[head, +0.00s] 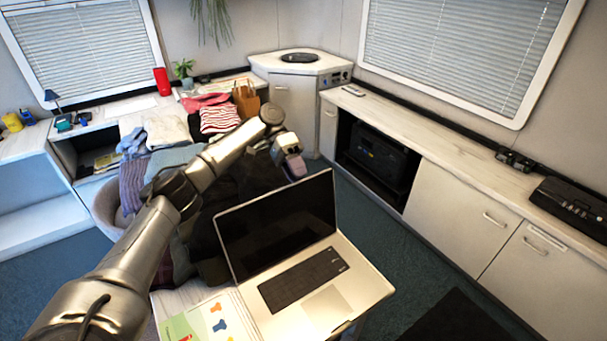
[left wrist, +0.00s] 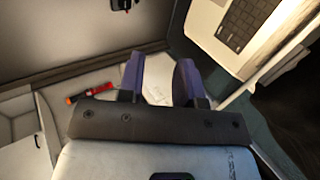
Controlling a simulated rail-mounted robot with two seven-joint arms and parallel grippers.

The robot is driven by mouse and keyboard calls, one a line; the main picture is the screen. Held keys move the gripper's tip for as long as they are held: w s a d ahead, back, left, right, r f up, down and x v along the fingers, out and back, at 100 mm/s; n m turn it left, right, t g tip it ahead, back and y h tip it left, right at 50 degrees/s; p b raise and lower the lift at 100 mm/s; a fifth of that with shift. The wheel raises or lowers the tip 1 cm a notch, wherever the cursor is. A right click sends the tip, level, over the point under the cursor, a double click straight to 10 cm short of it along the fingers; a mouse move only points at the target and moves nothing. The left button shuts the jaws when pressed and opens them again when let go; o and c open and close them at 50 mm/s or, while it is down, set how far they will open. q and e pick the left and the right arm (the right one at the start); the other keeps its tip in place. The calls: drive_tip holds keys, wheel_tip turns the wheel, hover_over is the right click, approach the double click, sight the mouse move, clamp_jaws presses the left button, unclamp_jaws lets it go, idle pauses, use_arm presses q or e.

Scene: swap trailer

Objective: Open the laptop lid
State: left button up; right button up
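The laptop (head: 318,285) stands on a light surface at the front middle of the head view. Its dark screen lid (head: 277,225) is raised and tilted back, and the keyboard (head: 302,278) is exposed. Part of its silver base and keys shows at the upper right of the left wrist view (left wrist: 240,25). My left gripper (head: 293,163) is beyond the lid's upper edge, apart from it. In the left wrist view its two purple fingers (left wrist: 159,75) stand apart with nothing held between them. My right gripper is not in view.
A colourful printed sheet (head: 210,318) lies left of the laptop. Piled clothes (head: 165,128) fill the area behind my left arm. A counter (head: 430,130) with a black device (head: 572,205) runs along the right. Dark carpet is open between the laptop and the cabinets.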

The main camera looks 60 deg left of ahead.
use_arm(q)
drive_tip(key=shift+w+d+r, duration=0.25)
drive_tip(key=shift+d+r, duration=0.15)
drive_tip(key=shift+d, duration=0.2)
drive_tip(key=shift+w+d+r, duration=0.25)
drive_tip(key=shift+d+r, duration=0.1)
drive_tip(key=shift+d, duration=0.2)
